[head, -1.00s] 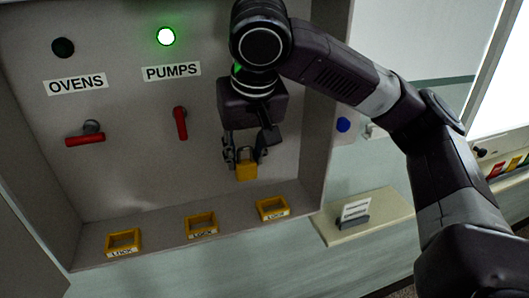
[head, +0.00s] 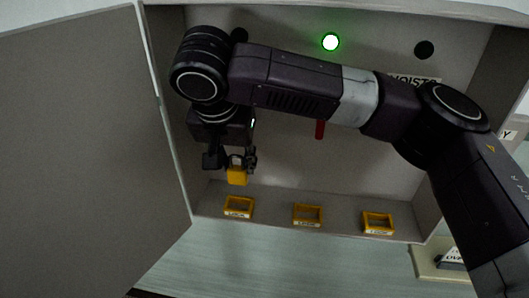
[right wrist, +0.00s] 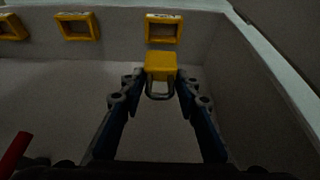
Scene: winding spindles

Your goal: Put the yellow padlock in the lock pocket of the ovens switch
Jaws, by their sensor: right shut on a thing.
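The yellow padlock (head: 237,177) hangs body-down below my right gripper (head: 231,161), in front of the cabinet's back panel. My right gripper is shut on its shackle. In the right wrist view the padlock (right wrist: 160,66) is between the fingertips, its body just short of a yellow lock pocket (right wrist: 163,28). In the head view that leftmost lock pocket (head: 239,207) sits on the cabinet's bottom ledge, below the padlock, apart from it, and looks empty. My right arm hides the ovens switch and label. My left gripper is not in view.
Two other yellow pockets, middle (head: 308,215) and right (head: 377,223), stand on the same ledge. The red pumps handle (head: 320,129) is under a lit green lamp (head: 331,42). The open cabinet door (head: 80,150) fills the left side.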

